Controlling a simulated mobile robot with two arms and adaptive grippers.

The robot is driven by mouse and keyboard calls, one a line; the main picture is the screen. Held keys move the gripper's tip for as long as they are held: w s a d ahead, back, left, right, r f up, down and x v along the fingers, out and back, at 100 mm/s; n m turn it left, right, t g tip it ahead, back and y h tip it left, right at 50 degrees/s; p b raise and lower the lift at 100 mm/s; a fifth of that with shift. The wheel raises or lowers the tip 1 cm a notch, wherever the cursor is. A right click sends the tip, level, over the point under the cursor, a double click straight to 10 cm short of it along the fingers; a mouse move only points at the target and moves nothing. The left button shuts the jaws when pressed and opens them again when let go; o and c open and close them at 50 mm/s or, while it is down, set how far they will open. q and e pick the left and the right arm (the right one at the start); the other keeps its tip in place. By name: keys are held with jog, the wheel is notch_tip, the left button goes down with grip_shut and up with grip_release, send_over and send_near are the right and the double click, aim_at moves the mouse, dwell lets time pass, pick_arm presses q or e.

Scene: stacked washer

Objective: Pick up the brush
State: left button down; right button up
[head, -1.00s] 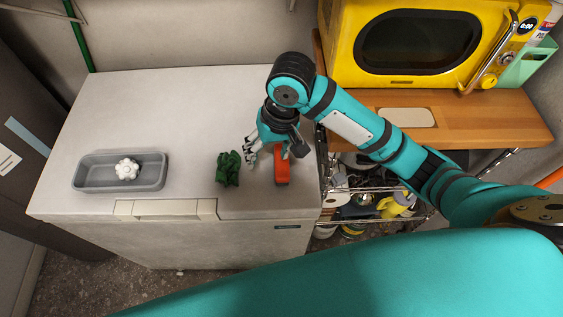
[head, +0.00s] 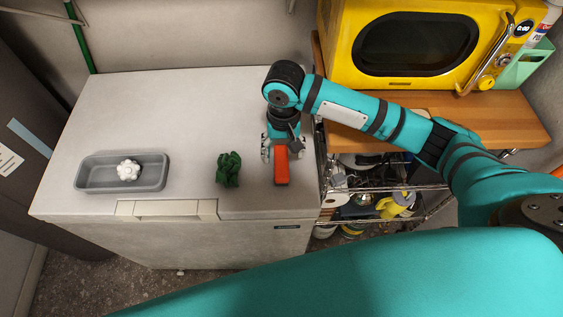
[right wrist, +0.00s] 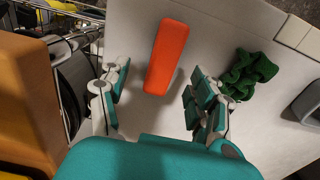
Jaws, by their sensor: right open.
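An orange block-shaped thing (head: 282,166), which I take to be the brush, lies on the white chest top near its right front edge. In the right wrist view the orange thing (right wrist: 166,57) shows as a plain long block; no bristles are visible. My right gripper (head: 281,152) is over its far end, with a finger on either side. In the right wrist view my right gripper (right wrist: 158,90) is open and empty, with the orange thing between and beyond its fingertips. I cannot tell whether a finger touches it. My left gripper is not in view.
A crumpled dark green cloth (head: 228,169) lies just left of the orange thing. A grey tray (head: 93,183) with a white knobbly object (head: 128,170) sits farther left. A wire rack (head: 345,205) and wooden counter (head: 490,124) with a yellow microwave (head: 350,70) stand at right.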

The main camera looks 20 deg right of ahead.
aim_at(281, 161)
jog(key=shift+a+f+p, duration=0.15)
jog(key=shift+f+p, duration=0.25)
jog(key=shift+f, duration=1.1)
jog(key=shift+a+f+p, duration=0.1)
jog(key=shift+f+p, duration=0.25)
jog(key=shift+f, duration=1.15)
jog(key=c, duration=1.3)
